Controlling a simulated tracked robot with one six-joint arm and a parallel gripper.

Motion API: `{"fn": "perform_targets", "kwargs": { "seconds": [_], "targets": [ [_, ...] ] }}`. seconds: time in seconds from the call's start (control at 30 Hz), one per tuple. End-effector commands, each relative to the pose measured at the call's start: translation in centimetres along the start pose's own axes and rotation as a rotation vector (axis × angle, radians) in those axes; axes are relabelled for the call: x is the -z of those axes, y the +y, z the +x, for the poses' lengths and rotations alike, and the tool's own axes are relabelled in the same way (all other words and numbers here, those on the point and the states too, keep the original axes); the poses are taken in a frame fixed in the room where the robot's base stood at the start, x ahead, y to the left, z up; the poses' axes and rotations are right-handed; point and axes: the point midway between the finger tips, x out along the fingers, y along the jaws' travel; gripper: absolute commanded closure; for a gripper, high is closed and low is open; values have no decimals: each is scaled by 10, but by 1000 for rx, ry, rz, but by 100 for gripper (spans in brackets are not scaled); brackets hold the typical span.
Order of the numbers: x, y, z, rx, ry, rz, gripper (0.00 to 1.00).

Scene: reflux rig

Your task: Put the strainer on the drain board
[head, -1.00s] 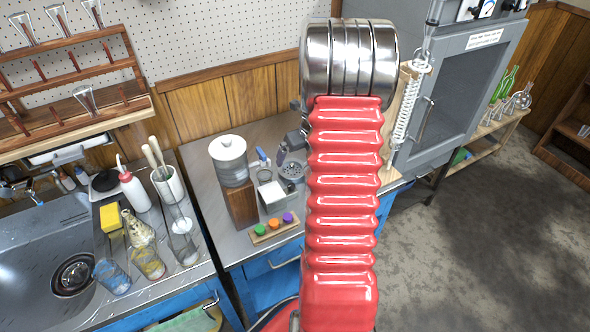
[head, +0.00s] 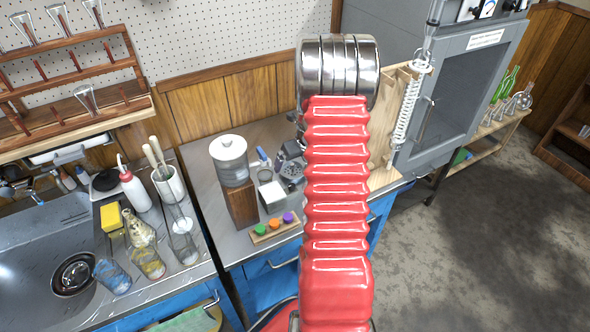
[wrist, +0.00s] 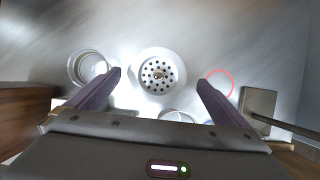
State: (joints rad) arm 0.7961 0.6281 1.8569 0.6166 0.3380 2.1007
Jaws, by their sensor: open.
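In the wrist view the strainer (wrist: 158,72), a pale round dish with dark holes in its middle, sits on the metal bench. My gripper (wrist: 160,82) is open, its two purple fingers either side of the strainer in the picture with nothing gripped. The steel drain board (head: 165,225) appears to be the surface right of the sink, holding glassware and a sponge.
A glass beaker (wrist: 88,67) stands left of the strainer; a thin red ring (wrist: 220,83) lies right of it. A water container (head: 230,160) on a wooden block, colored stoppers (head: 275,225) and a white utensil pot (head: 168,184) stand nearby. The sink (head: 40,245) is far left.

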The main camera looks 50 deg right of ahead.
Motion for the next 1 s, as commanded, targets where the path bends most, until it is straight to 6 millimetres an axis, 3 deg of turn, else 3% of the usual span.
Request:
{"fn": "perform_targets", "kwargs": {
  "seconds": [0.37,0.93,1.0],
  "targets": [
    [1,1,40,-1,2,1,1],
    [1,0,41,0,1,1,1],
    [1,0,41,0,1,1,4]
  ]
}}
